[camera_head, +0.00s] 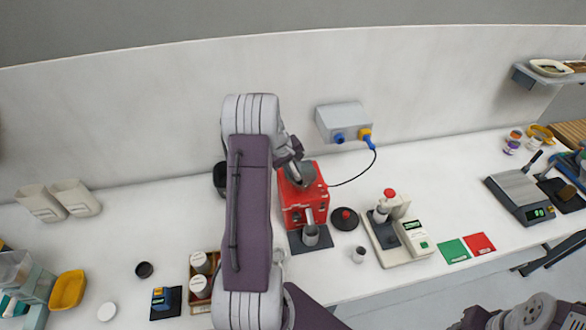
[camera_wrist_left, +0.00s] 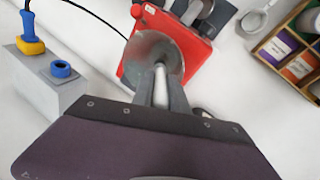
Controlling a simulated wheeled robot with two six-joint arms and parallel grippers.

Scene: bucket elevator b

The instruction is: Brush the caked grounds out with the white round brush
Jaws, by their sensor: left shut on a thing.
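My left gripper (camera_wrist_left: 161,92) is shut on the slim white handle of the round brush (camera_wrist_left: 160,72). The brush points into the grey round hopper (camera_wrist_left: 141,48) on top of the red grinder (camera_wrist_left: 190,47); its tip is hidden inside. In the head view the red grinder (camera_head: 296,205) stands on the counter, and my left gripper (camera_head: 292,158) is tilted over its hopper (camera_head: 302,174). The caked grounds cannot be made out. Only links of my right arm show at the bottom right, not its gripper.
A grey socket box (camera_head: 343,121) with a blue plug and cable is on the wall behind. A white machine with a red knob (camera_head: 398,233) stands right of the grinder. A wooden box of jars (camera_head: 200,276) is at front left. The counter further right holds a scale (camera_head: 520,196).

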